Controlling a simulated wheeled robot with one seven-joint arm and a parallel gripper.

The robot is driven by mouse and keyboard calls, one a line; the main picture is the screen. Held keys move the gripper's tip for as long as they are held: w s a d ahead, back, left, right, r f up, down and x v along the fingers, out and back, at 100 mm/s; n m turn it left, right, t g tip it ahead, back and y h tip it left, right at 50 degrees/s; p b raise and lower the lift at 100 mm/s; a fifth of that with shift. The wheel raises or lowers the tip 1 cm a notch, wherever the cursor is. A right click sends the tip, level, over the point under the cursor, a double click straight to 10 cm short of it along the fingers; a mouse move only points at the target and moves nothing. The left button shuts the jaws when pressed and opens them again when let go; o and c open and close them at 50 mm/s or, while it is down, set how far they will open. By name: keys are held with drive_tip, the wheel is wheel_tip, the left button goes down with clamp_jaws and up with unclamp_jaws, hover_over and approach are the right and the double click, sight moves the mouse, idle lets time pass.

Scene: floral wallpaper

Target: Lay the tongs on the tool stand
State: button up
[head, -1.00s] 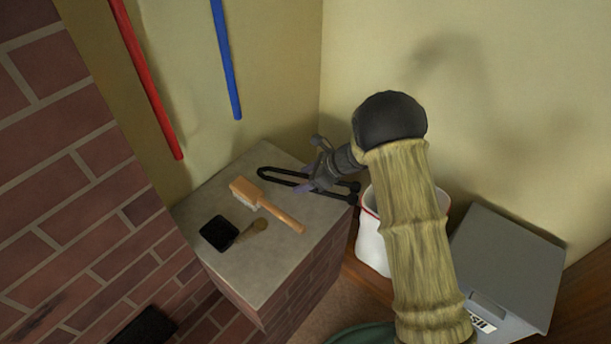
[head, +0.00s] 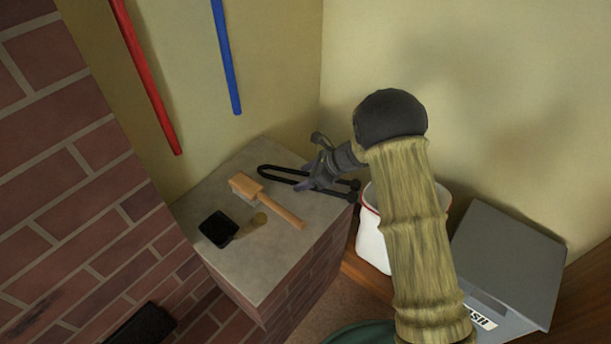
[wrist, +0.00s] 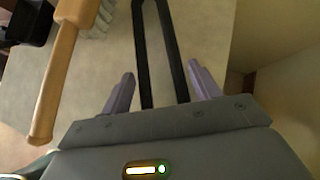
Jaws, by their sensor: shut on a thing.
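The tongs (head: 284,170) are a long black U-shaped tool with a rounded closed end. They lie along the back right part of the grey top of the brick stand (head: 262,275), with their two knobbed ends near its right edge. My gripper (head: 306,184) is shut on the tongs from the right side. In the wrist view, the purple-grey fingers (wrist: 160,85) stand on either side of the two black bars of the tongs (wrist: 174,55). I cannot tell whether the tongs touch the stand top or hover just above it.
A wooden brush (head: 272,203) lies on the stand in front of the tongs. A small black scoop (head: 217,229) lies at its front left. A white pot (head: 372,247) and a grey bin (head: 510,262) stand to the right. Walls close off the back.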

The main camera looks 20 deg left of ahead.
drive_tip(key=o, duration=1.5)
drive_tip(key=shift+c, duration=0.2)
drive_tip(key=shift+d, duration=0.1)
drive_tip(key=p+v, duration=0.2)
drive_tip(key=v, duration=1.5)
drive_tip(key=shift+w+d, duration=0.1)
drive_tip(key=shift+d, duration=0.05)
